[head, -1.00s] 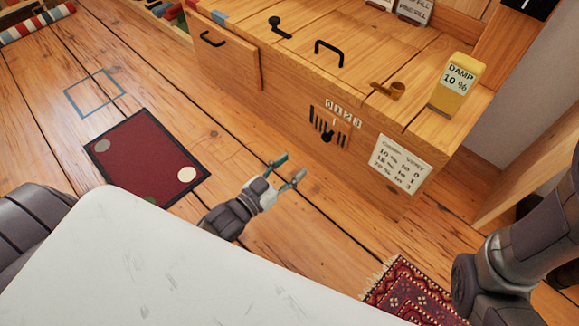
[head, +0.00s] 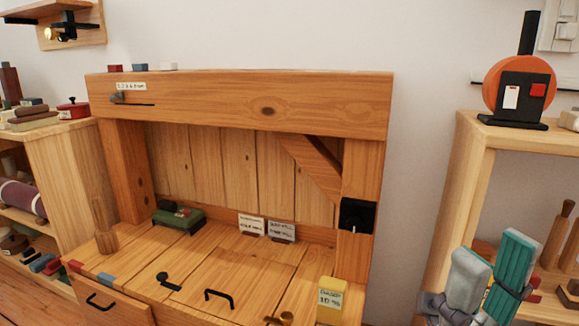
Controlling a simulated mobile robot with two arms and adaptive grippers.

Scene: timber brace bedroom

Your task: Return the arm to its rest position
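My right gripper (head: 492,262) is at the lower right in the head view, raised in front of the pale wooden shelf. One finger is grey and the other teal. Most of the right arm is below the picture. My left gripper and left arm are not in view.
A timber bench with a thick top beam (head: 240,108) fills the middle. On it are a green block (head: 180,217), black handles and a yellow box (head: 331,300). A pale shelf (head: 462,165) holding an orange round object (head: 519,84) stands right, close behind the gripper.

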